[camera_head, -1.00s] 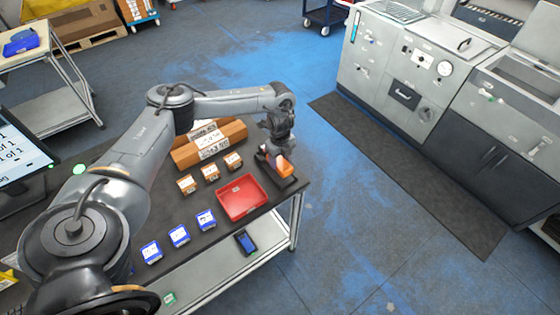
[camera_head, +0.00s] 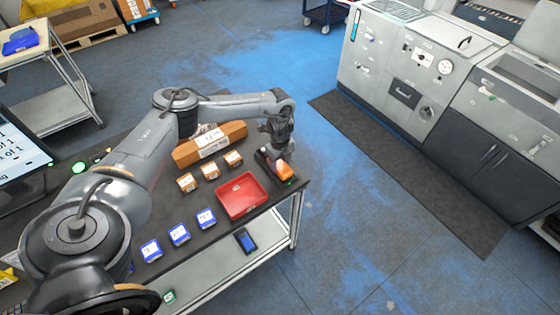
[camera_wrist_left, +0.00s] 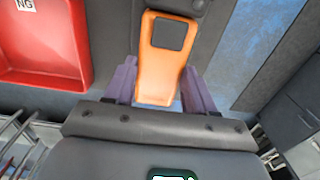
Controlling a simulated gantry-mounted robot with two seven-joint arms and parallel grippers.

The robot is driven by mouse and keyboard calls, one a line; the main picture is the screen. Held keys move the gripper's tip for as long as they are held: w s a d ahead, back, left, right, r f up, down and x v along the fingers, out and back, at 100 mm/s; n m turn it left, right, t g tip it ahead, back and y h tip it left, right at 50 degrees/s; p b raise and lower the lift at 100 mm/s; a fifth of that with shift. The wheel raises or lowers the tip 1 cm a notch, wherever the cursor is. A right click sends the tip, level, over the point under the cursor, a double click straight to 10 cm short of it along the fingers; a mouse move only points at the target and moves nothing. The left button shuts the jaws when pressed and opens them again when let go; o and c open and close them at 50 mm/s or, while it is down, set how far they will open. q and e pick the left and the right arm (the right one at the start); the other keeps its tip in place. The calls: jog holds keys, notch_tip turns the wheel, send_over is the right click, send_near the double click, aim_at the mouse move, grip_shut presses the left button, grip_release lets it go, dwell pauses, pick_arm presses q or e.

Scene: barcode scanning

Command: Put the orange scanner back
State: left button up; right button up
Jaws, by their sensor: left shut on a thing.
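The orange scanner (camera_head: 284,171) is at the far right end of the dark table, at its black holder (camera_head: 264,160). In the left wrist view the scanner (camera_wrist_left: 160,68) shows its orange body with a dark square panel. My left gripper (camera_head: 281,154) is shut on it, with a purple finger on each side of the orange body (camera_wrist_left: 159,88). The scanner is low over or in the holder; I cannot tell whether it rests fully there. My right gripper is not in view.
A red tray (camera_head: 242,196) stands just left of the scanner. Small brown boxes (camera_head: 210,172), blue boxes (camera_head: 179,235) and a larger cardboard box (camera_head: 205,147) are on the table (camera_head: 215,235).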

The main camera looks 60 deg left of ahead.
pick_arm(q)
jog(key=o, duration=1.2)
jog(key=shift+r, duration=0.15)
